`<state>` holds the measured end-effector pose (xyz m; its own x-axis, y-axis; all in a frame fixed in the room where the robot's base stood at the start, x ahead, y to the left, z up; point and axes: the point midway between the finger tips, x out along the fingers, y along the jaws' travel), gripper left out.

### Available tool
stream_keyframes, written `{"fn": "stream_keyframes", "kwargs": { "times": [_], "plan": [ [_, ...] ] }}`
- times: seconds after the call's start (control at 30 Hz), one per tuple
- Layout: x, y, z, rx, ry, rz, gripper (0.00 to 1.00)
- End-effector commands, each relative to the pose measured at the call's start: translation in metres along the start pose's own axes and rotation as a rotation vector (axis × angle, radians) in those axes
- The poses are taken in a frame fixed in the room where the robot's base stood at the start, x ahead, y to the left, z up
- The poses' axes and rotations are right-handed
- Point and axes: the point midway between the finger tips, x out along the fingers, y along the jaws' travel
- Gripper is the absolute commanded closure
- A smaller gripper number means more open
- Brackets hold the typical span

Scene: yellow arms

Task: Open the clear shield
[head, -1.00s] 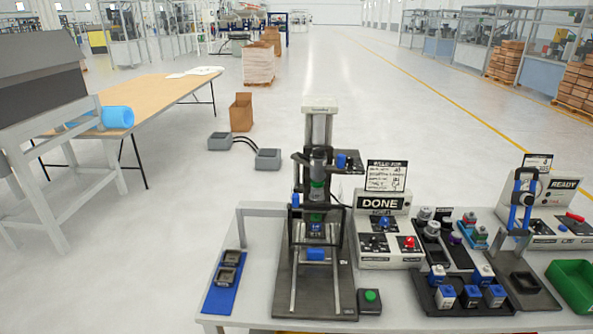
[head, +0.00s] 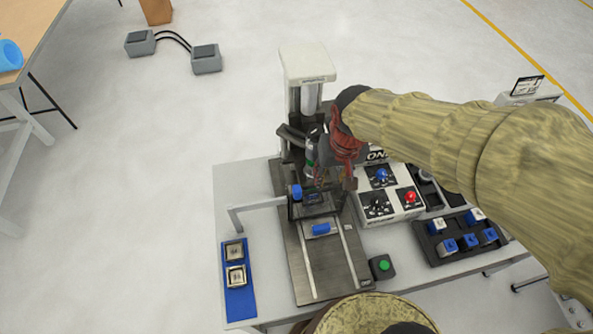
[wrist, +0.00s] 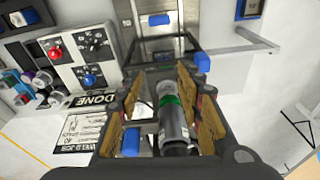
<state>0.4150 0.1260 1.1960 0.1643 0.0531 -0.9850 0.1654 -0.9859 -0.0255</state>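The press (head: 305,65) stands on the table with a dark base (head: 318,272) reaching forward. A clear shield is hard to make out; a dark frame with blue parts (head: 297,191) shows at the front of the press. A blue handle (head: 321,229) lies over the base rails and also shows in the wrist view (wrist: 159,19). My gripper (head: 332,182) is beside and partly in front of the press column. In the wrist view my gripper (wrist: 170,118) has its fingers apart, with the green-banded press cylinder (wrist: 172,110) seen between them. I cannot tell whether they touch it.
A control box with red and blue knobs (head: 390,190) stands right of the press. A green button box (head: 383,266) is by the base. A blue mat (head: 238,304) with two metal parts lies left. A dark tray of blue-and-white parts (head: 441,260) is right.

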Motion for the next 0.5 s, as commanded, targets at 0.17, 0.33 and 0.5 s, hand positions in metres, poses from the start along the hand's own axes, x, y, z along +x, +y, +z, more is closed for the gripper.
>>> {"fn": "stream_keyframes", "kwargs": {
  "times": [0.17, 0.33, 0.5],
  "plan": [
    [-0.005, -0.036, -0.018, -0.042, -0.082, 0.003, 0.64],
    [0.003, -0.063, -0.025, -0.071, -0.137, 0.011, 0.64],
    [0.011, -0.078, -0.025, -0.086, -0.168, 0.017, 0.64]
  ]
}}
